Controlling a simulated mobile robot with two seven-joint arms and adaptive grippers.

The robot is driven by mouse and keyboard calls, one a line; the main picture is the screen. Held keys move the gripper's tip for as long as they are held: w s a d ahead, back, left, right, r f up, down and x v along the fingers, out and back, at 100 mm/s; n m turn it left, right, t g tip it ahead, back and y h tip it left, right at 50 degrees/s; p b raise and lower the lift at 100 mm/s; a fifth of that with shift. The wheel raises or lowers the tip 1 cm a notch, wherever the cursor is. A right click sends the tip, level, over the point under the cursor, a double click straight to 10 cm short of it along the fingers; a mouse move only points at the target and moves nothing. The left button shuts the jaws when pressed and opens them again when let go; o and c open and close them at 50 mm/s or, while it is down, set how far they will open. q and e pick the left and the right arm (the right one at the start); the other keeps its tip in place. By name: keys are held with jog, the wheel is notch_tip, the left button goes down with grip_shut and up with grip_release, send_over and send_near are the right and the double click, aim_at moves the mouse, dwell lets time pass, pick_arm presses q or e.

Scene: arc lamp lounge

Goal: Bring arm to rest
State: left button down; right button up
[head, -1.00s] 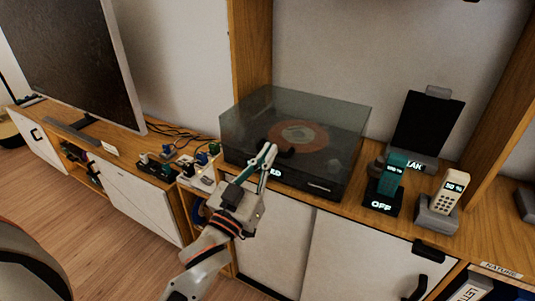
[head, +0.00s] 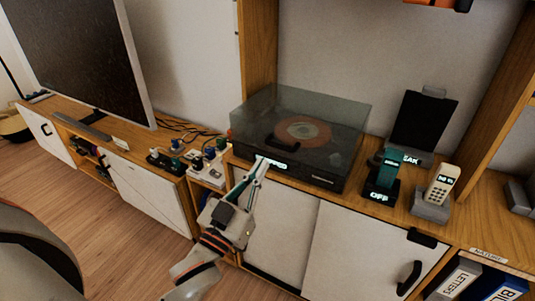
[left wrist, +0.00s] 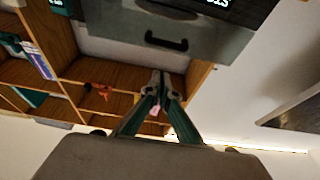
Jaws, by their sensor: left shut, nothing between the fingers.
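My left gripper (head: 262,163) is shut and empty in the head view. Its fingertips point up in front of the record player (head: 345,175), overlapping its lit display. I cannot tell whether they touch it. In the left wrist view my shut fingers (left wrist: 160,78) show in the lower middle, with nothing between them. The record player has a closed, see-through lid with a dark handle (left wrist: 166,41), which shows in the wrist view. An orange-centred record lies under the lid. My right gripper is not in view.
White cabinet doors (head: 350,255) stand below the wooden top. Plugs and power strips (head: 195,155) lie left of the player. A watch on a stand (head: 385,175) and a cream phone (head: 441,185) stand to the right. A large screen (head: 80,60) is at far left.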

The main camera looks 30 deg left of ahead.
pick_arm(q)
jog(key=shift+s+f, duration=0.35)
jog(key=shift+s, duration=0.3)
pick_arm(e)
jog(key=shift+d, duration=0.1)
pick_arm(q)
jog(key=s+d+f+m+g+p, duration=0.1)
jog(key=s+f, duration=0.4)
jog(key=f, duration=0.5)
jog(key=s+d+f+m+g+h+p, duration=0.1)
jog(key=s+d+f+g+p, duration=0.1)
jog(key=s+f+g, duration=0.4)
jog(key=s+d+f+m+g+p, duration=0.1)
jog(key=s+f+g, duration=0.3)
jog(key=f, duration=1)
jog(key=shift+s+d+f+m+h+p, duration=0.3)
jog(key=shift+s+f+m+h+p, duration=0.15)
jog(key=shift+s+p, duration=0.35)
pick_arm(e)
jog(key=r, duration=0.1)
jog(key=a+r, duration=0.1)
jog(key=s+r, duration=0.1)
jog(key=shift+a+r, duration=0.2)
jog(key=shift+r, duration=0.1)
